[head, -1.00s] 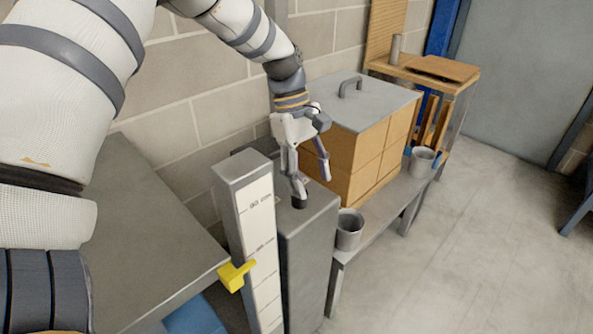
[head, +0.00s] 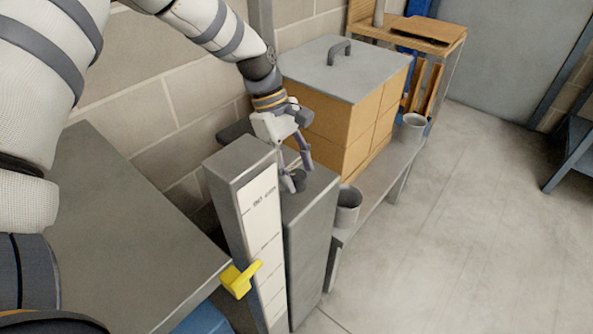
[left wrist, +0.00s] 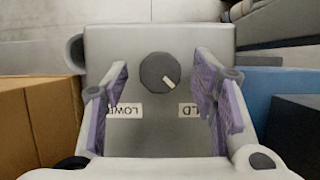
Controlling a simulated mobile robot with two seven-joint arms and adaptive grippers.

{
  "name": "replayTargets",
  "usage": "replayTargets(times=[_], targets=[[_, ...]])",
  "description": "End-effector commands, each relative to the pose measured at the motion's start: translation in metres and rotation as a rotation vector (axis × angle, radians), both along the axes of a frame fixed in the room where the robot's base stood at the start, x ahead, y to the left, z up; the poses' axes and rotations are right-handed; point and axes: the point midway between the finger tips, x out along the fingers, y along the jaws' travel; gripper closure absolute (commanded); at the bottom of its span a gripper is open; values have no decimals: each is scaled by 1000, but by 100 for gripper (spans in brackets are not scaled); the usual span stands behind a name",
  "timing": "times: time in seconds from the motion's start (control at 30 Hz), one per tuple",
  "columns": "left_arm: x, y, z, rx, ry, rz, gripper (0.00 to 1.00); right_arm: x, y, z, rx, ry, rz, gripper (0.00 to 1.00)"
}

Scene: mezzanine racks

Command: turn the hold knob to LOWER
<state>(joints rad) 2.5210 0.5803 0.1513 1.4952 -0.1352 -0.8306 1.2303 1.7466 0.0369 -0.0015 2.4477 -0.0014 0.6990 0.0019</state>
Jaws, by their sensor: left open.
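The hold knob (left wrist: 159,71) is a dark round dial with a white pointer mark, on the grey top of a pedestal (left wrist: 160,135). The pointer slants to the lower right in the left wrist view, on the side of the partly hidden HOLD label (left wrist: 188,110). The LOWER label (left wrist: 125,111) is at lower left; both read upside down. My left gripper (head: 297,178) is open above the pedestal (head: 312,225), pointing down. In the left wrist view its purple-grey fingers stand either side of the knob, with gaps between. My right gripper is not seen.
A gauge post (head: 255,240) with a yellow pointer (head: 240,279) stands left of the pedestal, beside a grey table (head: 130,220). Open floor lies at right.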

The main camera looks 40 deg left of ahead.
Motion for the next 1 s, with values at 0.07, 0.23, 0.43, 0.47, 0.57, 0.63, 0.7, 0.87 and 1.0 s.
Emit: replayTargets(times=[0.07, 0.23, 0.43, 0.47, 0.57, 0.63, 0.7, 0.87, 1.0], targets=[[0, -2, -5, -1, 1, 0, 48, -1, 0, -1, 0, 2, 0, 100], [0, -3, -5, 0, -1, -1, 48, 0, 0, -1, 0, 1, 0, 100], [0, -2, -5, 0, -1, -1, 75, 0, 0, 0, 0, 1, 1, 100], [0, -2, -5, 0, -1, -1, 82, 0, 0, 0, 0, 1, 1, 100], [0, -2, -5, 0, -1, -1, 96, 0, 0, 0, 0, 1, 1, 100], [0, -2, -5, 0, -1, -1, 96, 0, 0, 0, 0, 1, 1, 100], [0, -2, -5, 0, -2, -4, 96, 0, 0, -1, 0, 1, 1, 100], [1, -2, -5, 1, -3, -35, 96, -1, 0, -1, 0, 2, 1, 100], [1, -2, -5, 3, -2, -105, 96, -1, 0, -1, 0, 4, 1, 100]])
